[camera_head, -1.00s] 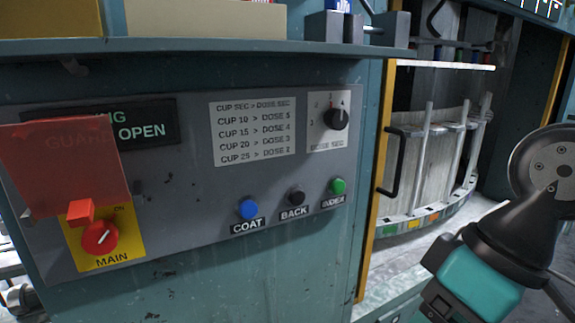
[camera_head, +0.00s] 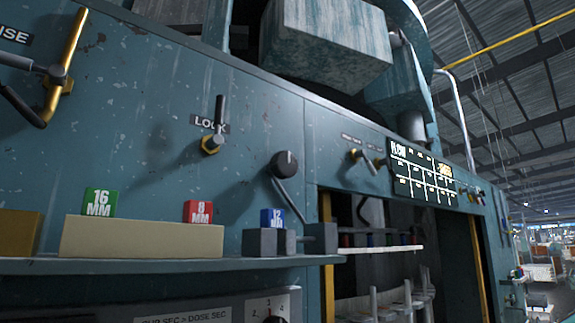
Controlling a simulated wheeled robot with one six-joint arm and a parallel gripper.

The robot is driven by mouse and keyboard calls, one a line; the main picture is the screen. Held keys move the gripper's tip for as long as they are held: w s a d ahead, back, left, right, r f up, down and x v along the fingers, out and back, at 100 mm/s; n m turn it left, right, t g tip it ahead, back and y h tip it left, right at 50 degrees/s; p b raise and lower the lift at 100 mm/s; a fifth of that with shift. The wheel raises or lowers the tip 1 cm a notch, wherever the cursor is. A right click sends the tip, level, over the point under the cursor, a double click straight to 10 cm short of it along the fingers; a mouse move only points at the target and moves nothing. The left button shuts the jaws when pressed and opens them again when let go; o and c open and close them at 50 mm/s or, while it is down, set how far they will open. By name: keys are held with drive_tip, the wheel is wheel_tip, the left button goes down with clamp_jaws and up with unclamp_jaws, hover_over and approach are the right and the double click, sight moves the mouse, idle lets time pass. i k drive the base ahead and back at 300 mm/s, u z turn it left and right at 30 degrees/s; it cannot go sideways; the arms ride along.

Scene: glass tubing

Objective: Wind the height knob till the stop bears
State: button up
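A round black knob (camera_head: 285,164) with a white pointer line sits on the teal panel, near the middle of the head view. A bent grey bar (camera_head: 289,203) runs below it. I read no label beside this knob, so I cannot tell for certain that it is the height knob. Grey blocks (camera_head: 263,242) stand at the right end of the shelf, with another grey block (camera_head: 320,238) beside them. I cannot tell whether these are the stop or whether anything bears on it. My gripper is out of view.
A LOCK lever (camera_head: 213,138) points up, left of the knob. A brass-and-black lever (camera_head: 62,72) is at far left. A cream block (camera_head: 143,237) and green 16 MM (camera_head: 99,202), red 8 MM (camera_head: 198,212) and blue 12 MM (camera_head: 271,218) blocks are along the shelf (camera_head: 180,265).

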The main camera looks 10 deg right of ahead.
sight(284, 164)
drive_tip(key=u, duration=0.05)
drive_tip(key=k, duration=0.5)
drive_tip(key=u, duration=1.4)
drive_tip(key=i, duration=0.9)
drive_tip(key=z, duration=2.25)
